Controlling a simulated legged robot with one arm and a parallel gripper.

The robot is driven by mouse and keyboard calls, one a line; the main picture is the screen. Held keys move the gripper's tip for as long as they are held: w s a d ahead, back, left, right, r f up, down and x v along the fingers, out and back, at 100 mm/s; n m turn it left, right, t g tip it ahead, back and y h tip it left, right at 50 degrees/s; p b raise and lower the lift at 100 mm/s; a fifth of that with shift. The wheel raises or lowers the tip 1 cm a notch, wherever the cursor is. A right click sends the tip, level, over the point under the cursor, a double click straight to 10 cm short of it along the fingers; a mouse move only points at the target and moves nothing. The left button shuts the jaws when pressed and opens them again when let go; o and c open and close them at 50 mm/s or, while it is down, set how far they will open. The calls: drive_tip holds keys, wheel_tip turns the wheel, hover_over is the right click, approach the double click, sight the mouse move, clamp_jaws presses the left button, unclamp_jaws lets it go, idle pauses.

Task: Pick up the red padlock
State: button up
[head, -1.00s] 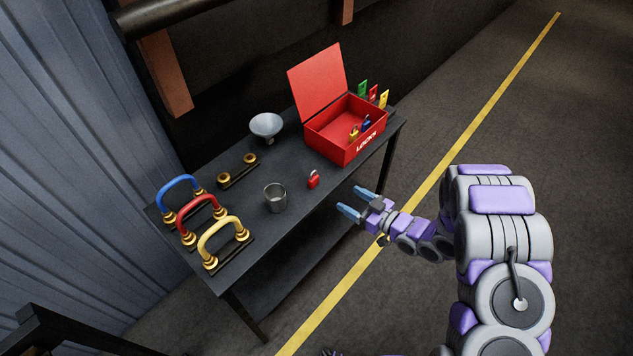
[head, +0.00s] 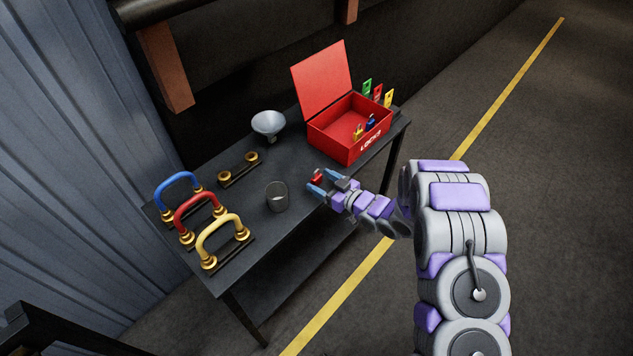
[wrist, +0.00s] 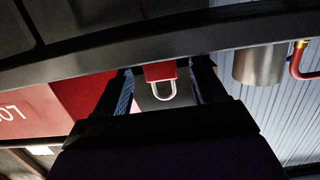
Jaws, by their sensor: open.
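The red padlock (head: 317,176) stands on the dark table near its front edge. My gripper (head: 323,181) is open at that edge, its blue-grey fingers reaching toward the padlock and partly hiding it in the head view. In the wrist view the padlock (wrist: 160,72) shows its red body and pale metal shackle, in line with the gap between the two fingers (wrist: 160,90). I cannot tell how far the fingertips extend past it. I see no contact.
A red open lock box (head: 335,143) with several padlocks stands at the back right. Several coloured handles (head: 224,236) are at the table's left end. The table edge (wrist: 160,45) crosses the wrist view.

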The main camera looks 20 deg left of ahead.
drive_tip(key=shift+x, duration=1.45)
drive_tip(key=shift+d, duration=0.1)
drive_tip(key=shift+c, duration=0.2)
drive_tip(key=shift+s, duration=0.1)
drive_tip(key=c, duration=1.2)
drive_tip(key=shift+o, duration=0.2)
drive_tip(key=shift+r, duration=0.1)
